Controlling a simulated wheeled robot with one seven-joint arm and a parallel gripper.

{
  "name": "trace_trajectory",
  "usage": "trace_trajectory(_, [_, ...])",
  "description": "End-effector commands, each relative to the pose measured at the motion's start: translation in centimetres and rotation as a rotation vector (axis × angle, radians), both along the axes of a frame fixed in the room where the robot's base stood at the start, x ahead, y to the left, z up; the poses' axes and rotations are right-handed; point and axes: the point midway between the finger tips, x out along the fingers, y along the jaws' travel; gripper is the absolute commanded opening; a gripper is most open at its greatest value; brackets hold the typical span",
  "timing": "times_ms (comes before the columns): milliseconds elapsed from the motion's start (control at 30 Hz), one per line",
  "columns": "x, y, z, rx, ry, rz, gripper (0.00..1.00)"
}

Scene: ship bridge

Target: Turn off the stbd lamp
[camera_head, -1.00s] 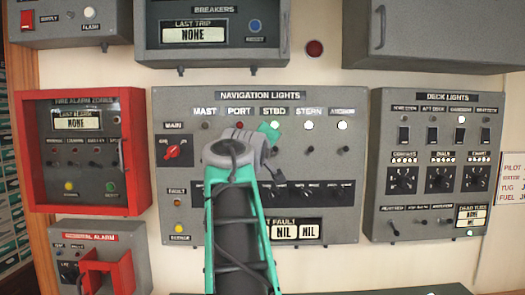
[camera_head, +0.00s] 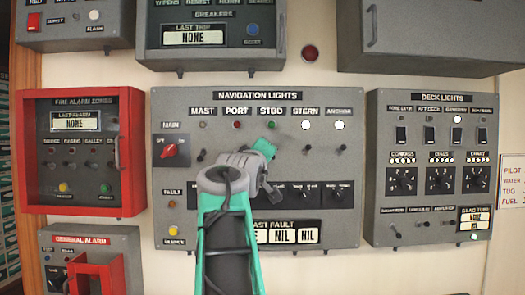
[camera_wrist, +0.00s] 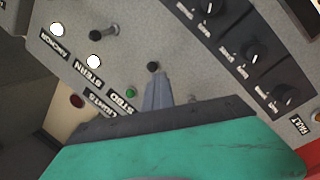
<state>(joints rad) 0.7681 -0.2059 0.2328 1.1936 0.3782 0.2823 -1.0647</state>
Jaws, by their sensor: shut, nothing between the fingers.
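The navigation lights panel (camera_head: 178,108) is straight ahead. Its STBD lamp (camera_head: 273,125) is dull green, without the white glow of the STERN and ANCHOR lamps. It also shows in the wrist view (camera_wrist: 131,93). The dark knob of the STBD switch (camera_wrist: 153,66) shows in the wrist view just beyond my fingertips; the arm hides it in the head view. My gripper (camera_wrist: 158,82) is shut and empty, its tips close to that knob. I cannot tell whether they touch it. In the head view the fingers are hidden behind the green gripper body.
The lit STERN lamp (camera_head: 306,125) and its switch (camera_head: 306,150) are just right, with the lit ANCHOR lamp (camera_head: 338,125) beyond. The PORT lamp (camera_head: 238,125) is dull red. Rotary knobs (camera_head: 307,193) lie below. A red fire alarm box (camera_head: 134,150) protrudes at left.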

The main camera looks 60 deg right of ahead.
Motion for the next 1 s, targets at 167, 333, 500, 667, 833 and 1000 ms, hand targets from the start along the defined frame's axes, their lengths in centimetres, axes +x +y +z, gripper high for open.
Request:
trace_trajectory(167, [0.0, -0.1, 0.0, 0.000, 0.000, -0.001, 0.00])
trace_trajectory(333, [0.3, 0.6, 0.6, -0.001, 0.000, -0.001, 0.00])
trace_trajectory(500, [1.0, 2.7, 2.4, 0.000, -0.001, -0.008, 0.00])
trace_trajectory(667, [-0.7, 6.0, -0.5, -0.001, -0.002, -0.010, 0.00])
trace_trajectory(833, [-1.7, 9.2, -2.2, 0.000, -0.001, -0.004, 0.00])
trace_trajectory(1000, [-2.4, 10.7, -2.9, 0.000, 0.000, -0.006, 0.00])
